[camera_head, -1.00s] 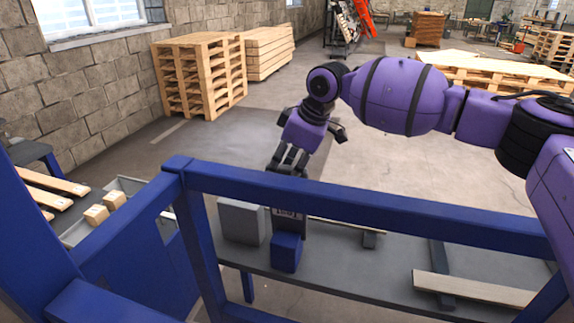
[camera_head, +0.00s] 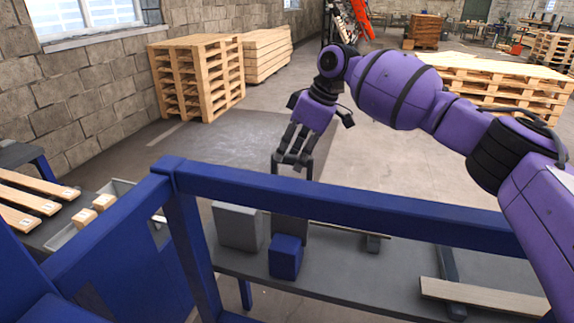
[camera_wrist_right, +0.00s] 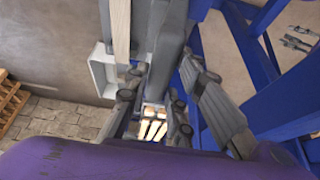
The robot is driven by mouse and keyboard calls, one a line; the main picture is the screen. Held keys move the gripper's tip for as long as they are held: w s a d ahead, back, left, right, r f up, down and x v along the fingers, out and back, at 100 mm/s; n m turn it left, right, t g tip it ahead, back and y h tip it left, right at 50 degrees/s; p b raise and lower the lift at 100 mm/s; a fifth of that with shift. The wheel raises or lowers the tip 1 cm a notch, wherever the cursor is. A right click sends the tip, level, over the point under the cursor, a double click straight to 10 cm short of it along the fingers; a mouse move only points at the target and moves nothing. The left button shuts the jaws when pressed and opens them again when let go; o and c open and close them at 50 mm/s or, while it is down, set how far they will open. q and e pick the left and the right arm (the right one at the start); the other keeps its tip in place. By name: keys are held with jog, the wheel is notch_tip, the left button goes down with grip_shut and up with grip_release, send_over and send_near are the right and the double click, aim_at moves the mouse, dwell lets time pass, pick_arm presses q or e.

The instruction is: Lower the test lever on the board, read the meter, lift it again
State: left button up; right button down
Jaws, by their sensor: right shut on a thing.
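My right gripper (camera_head: 293,162) hangs with its fingers pointing down just behind the blue crossbar. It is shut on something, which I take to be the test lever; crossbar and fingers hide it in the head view. Below the bar a dark grey upright board (camera_head: 291,229) shows in part, behind a blue box. The meter face is hidden by the crossbar, so no reading shows. In the right wrist view the fingers (camera_wrist_right: 155,100) straddle a grey part. A small dark two-pronged shape at that view's upper right may be my left gripper (camera_wrist_right: 297,38); its state is unclear.
The blue crossbar (camera_head: 350,208) runs between me and the grey bench (camera_head: 350,274). A grey box (camera_head: 237,226) and the blue box (camera_head: 285,257) stand on it. A wooden plank (camera_head: 484,296) lies at right. Wooden slats and blocks are at left. Pallets (camera_head: 197,78) stand behind.

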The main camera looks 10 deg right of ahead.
jog(key=w, duration=0.1)
jog(key=w+d, duration=0.1)
jog(key=w+b, duration=0.1)
jog(key=shift+w+d+f, duration=0.3)
jog(key=shift+w+f, duration=0.05)
jog(key=shift+f, duration=0.05)
jog(key=c, duration=1.6)
grip_release()
pick_arm(q)
jog(key=shift+w+a+f, duration=0.15)
jog(key=shift+w+f, duration=0.1)
jog(key=shift+f, duration=0.3)
pick_arm(e)
jog(key=shift+o, duration=0.2)
jog(key=v, duration=1.2)
jog(key=shift+w, duration=0.1)
